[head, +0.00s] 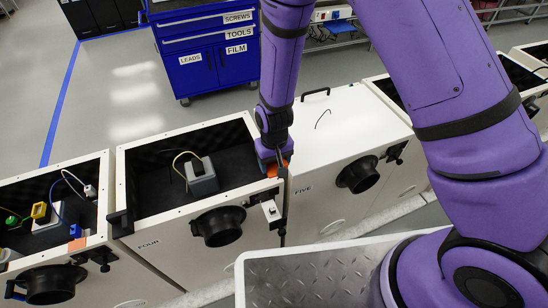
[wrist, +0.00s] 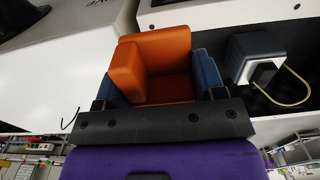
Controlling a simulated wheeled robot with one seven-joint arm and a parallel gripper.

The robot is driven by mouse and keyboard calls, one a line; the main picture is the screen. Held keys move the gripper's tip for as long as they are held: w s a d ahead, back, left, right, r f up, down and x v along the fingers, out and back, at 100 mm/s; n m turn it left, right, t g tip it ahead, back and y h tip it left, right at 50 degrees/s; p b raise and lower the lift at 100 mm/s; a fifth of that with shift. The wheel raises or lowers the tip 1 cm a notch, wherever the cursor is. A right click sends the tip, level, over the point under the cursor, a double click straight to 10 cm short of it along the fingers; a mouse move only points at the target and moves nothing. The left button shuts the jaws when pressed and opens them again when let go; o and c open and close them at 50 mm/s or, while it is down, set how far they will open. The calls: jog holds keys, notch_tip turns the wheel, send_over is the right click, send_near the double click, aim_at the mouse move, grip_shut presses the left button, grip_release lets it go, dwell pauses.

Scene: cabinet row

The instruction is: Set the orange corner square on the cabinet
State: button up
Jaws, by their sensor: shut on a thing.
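The orange corner square (head: 285,165) is held in my gripper (head: 273,160), over the right rim of the open cabinet marked FOUR (head: 155,243), beside cabinet FIVE. In the wrist view the orange corner square (wrist: 160,48) is an L-shaped block with a raised wall. The blue fingers of my gripper (wrist: 163,80) are shut on its two sides. I cannot tell whether its underside touches the rim. Another orange piece (head: 77,244) sits on the front rim of the open cabinet at the left.
Cabinet FIVE (head: 345,125) has a closed white lid with a black handle. A grey box with a cable (head: 201,178) stands inside cabinet FOUR. A blue tool cart (head: 205,50) stands behind. A metal tray (head: 320,275) is in front.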

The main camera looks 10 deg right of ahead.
jog(key=shift+f, duration=2.15)
jog(key=shift+f, duration=0.25)
jog(key=o, duration=1)
jog(key=shift+c, duration=0.2)
jog(key=shift+r, duration=0.1)
notch_tip(320, 180, up, 11)
jog(key=shift+f, duration=0.2)
